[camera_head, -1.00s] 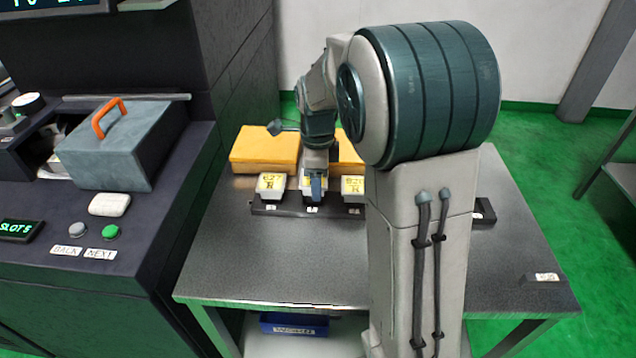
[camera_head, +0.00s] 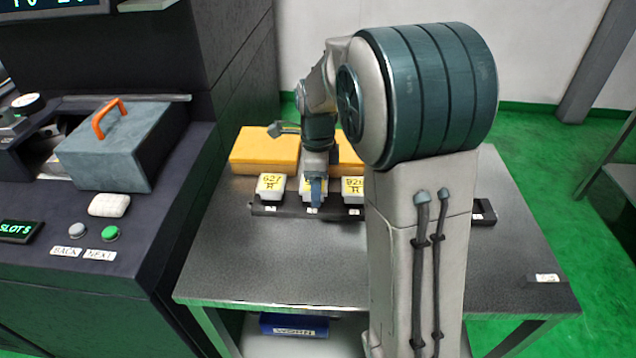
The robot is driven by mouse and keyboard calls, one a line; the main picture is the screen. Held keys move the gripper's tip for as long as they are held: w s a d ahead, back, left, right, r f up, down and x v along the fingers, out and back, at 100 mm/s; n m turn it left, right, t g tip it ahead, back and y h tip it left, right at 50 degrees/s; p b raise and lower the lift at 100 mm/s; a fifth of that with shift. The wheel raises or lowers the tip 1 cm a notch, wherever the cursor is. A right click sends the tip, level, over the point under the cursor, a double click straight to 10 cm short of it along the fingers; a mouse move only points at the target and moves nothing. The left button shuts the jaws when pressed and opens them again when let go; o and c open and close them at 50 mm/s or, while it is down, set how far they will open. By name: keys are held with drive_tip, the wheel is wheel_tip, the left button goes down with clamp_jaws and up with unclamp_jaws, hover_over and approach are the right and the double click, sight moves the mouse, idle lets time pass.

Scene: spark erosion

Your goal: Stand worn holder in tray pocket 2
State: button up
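The dark tray (camera_head: 336,214) lies along the back part of the table, with small white pocket labels on its front edge. A white holder with a yellow label (camera_head: 270,186) stands in its left pocket. Another yellow-labelled holder (camera_head: 352,188) stands to the right. Between them a third white holder (camera_head: 307,191) is at the second pocket, largely covered by my gripper (camera_head: 316,192), which points down at it. I cannot tell whether the fingers grip it or whether it is fully seated.
Yellow blocks (camera_head: 264,150) lie behind the tray. The grey table (camera_head: 270,262) is bare in front, with a small labelled piece (camera_head: 547,279) at the right edge. The machine with a grey box with an orange handle (camera_head: 122,146) stands left. A blue bin (camera_head: 294,328) is below.

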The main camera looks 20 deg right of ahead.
wheel_tip(320, 180, up, 11)
drive_tip(key=p, duration=0.1)
drive_tip(key=s+f+n+t, duration=0.1)
drive_tip(key=s+f+n, duration=0.1)
drive_tip(key=s+n, duration=0.8)
drive_tip(key=s+f+n+t, duration=0.1)
drive_tip(key=s+f+n, duration=0.2)
drive_tip(key=s+n, duration=0.7)
drive_tip(key=shift+s+a+f+n, duration=0.15)
drive_tip(key=shift+s+n, duration=0.25)
drive_tip(key=shift+n, duration=0.5)
